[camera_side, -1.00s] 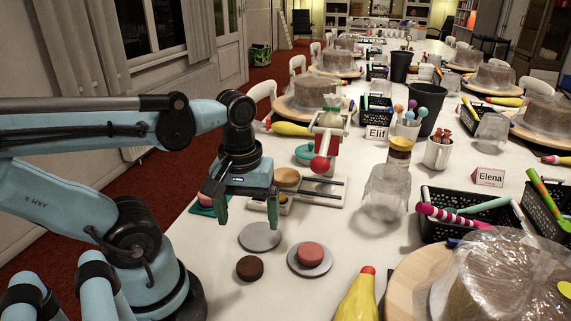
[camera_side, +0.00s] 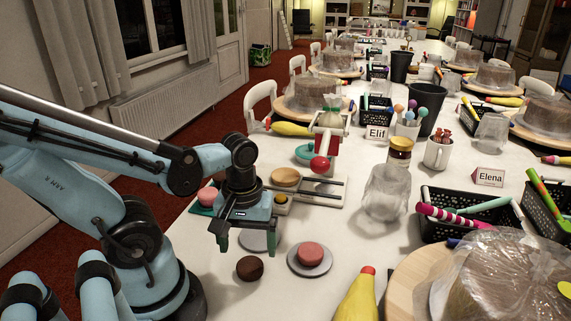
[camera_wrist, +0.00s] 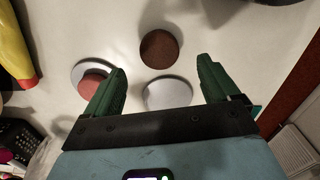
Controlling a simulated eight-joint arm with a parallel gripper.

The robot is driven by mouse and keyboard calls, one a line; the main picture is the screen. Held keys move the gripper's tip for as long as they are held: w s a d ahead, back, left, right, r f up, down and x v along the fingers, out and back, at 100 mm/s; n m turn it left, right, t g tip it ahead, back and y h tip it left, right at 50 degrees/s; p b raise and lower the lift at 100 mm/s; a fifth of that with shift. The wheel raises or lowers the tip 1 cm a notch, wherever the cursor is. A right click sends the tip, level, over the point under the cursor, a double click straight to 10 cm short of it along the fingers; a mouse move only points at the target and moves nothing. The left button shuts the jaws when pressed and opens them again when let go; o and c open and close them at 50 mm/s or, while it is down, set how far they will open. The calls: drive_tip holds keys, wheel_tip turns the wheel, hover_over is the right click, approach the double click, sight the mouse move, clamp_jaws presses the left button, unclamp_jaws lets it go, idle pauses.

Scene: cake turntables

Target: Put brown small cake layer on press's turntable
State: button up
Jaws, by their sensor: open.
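The brown small cake layer (camera_side: 250,268) lies flat on the white table in front of an empty grey disc (camera_side: 259,241). In the wrist view the brown layer (camera_wrist: 159,48) is just beyond my fingertips, roughly centred between them, with the grey disc (camera_wrist: 168,95) nearer. My gripper (camera_side: 248,243) is open and empty, above the disc and behind the brown layer; it also shows in the wrist view (camera_wrist: 161,66). The press (camera_side: 331,128), with a red knob and rails, stands behind to the right. I cannot tell clearly which disc is the press's turntable.
A pink layer (camera_side: 310,253) sits on a grey disc right of the brown layer. Another pink layer (camera_side: 207,195) is behind my gripper on the left.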

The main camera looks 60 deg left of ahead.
sight(250, 265)
drive_tip(key=shift+f, duration=0.1)
drive_tip(key=shift+s+d+f, duration=0.1)
drive_tip(key=shift+d+f, duration=0.05)
drive_tip(key=shift+f, duration=2.3)
drive_tip(key=c, duration=1.2)
drive_tip(key=shift+r, duration=0.2)
